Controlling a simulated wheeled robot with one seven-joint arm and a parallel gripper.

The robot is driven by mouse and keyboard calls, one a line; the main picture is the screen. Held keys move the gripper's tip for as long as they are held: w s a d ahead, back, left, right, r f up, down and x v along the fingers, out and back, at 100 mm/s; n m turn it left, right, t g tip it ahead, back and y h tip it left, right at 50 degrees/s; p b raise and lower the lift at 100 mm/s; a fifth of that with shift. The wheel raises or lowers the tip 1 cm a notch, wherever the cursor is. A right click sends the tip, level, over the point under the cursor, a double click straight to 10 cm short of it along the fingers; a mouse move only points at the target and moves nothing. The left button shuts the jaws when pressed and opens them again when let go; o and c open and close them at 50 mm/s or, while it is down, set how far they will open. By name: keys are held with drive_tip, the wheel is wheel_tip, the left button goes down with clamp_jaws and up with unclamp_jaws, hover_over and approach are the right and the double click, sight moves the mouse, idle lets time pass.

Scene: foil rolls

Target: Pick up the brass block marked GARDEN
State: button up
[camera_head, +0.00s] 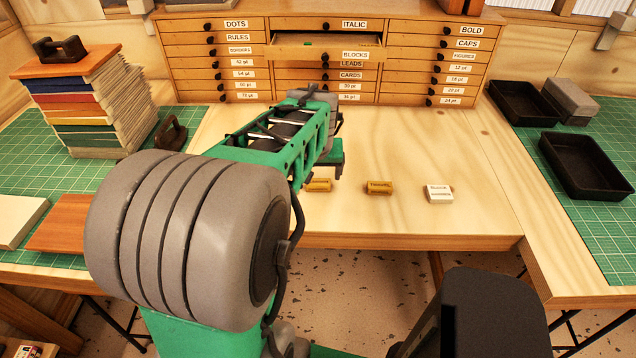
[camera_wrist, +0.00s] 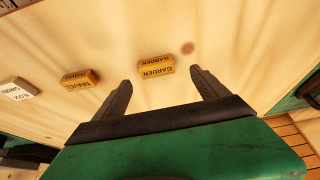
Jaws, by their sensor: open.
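The brass block marked GARDEN (camera_wrist: 156,66) lies on the wooden table in the wrist view, its word upside down in the picture. It sits just beyond the fingertips of my gripper (camera_wrist: 162,77), roughly midway between the two fingers. The fingers are spread apart with nothing between them. In the head view the GARDEN block (camera_head: 319,185) shows partly beside my arm, which hides its left side. I cannot tell from these views how high my fingertips are above the table.
A brass block marked TRAVEL (camera_head: 379,187) and a white block (camera_head: 439,193) lie in a row to the right. A drawer cabinet (camera_head: 240,85) stands behind, its BLOCKS drawer (camera_head: 290,50) pulled out. Black trays (camera_head: 590,165) are at right, stacked books (camera_head: 85,105) at left.

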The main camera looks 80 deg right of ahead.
sight(318, 182)
drive_tip(key=x, duration=0.3)
drive_tip(key=p+x, duration=0.1)
drive_tip(key=x, duration=0.1)
drive_tip(key=shift+s+d+f, duration=0.15)
drive_tip(key=shift+s+f, duration=0.05)
drive_tip(key=shift+c, duration=0.4)
drive_tip(key=shift+r, duration=0.1)
clamp_jaws()
